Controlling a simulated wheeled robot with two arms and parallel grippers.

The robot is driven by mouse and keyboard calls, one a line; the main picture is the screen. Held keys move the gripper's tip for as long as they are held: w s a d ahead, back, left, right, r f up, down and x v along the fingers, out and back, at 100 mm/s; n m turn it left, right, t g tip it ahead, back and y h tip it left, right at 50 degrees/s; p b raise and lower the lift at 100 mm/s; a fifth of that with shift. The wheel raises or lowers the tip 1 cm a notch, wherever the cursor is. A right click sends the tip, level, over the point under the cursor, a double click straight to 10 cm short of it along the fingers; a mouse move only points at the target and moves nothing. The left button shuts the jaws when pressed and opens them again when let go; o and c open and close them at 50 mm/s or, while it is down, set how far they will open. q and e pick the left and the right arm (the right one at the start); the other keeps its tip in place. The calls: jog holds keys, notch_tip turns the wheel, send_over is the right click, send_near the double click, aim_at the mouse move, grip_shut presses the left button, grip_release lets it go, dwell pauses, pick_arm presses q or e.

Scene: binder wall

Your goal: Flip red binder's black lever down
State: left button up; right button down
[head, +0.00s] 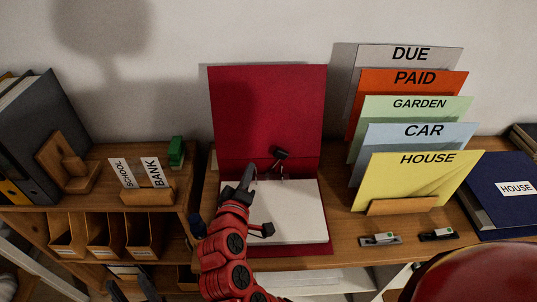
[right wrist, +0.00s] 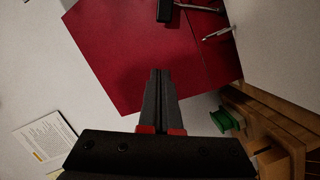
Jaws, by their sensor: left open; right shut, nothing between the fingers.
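The open red binder (head: 268,105) stands on the wooden desk with its cover against the wall and white paper (head: 295,210) on its lower half. Its black lever (head: 280,154) sticks up near the fold, above the metal rings (head: 284,175). My right gripper (head: 250,176) is shut and empty, just left of the lever and apart from it in the head view. In the right wrist view its closed fingers (right wrist: 160,73) point over the red cover (right wrist: 140,45), with the black lever (right wrist: 165,10) at the top edge, partly cut off. My left gripper (head: 132,287) is open at the bottom left.
Labelled folders (head: 410,185) in a wooden holder stand right of the binder. Two small clips (head: 380,239) lie before them, and a blue binder (head: 500,195) is at far right. Left are a card holder (head: 148,194), a green block (head: 176,150) and grey binders (head: 40,130).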

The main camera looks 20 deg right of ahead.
jog(key=p, duration=0.3)
send_near(257, 149)
jog(key=w+d+r, duration=0.3)
jog(key=w+r, duration=0.1)
jog(key=d, duration=0.1)
jog(key=s+d+f, duration=0.1)
jog(key=d+f+p, duration=0.1)
jog(key=shift+s+d+f, duration=0.2)
jog(key=shift+s, duration=0.1)
jog(key=shift+d, duration=0.1)
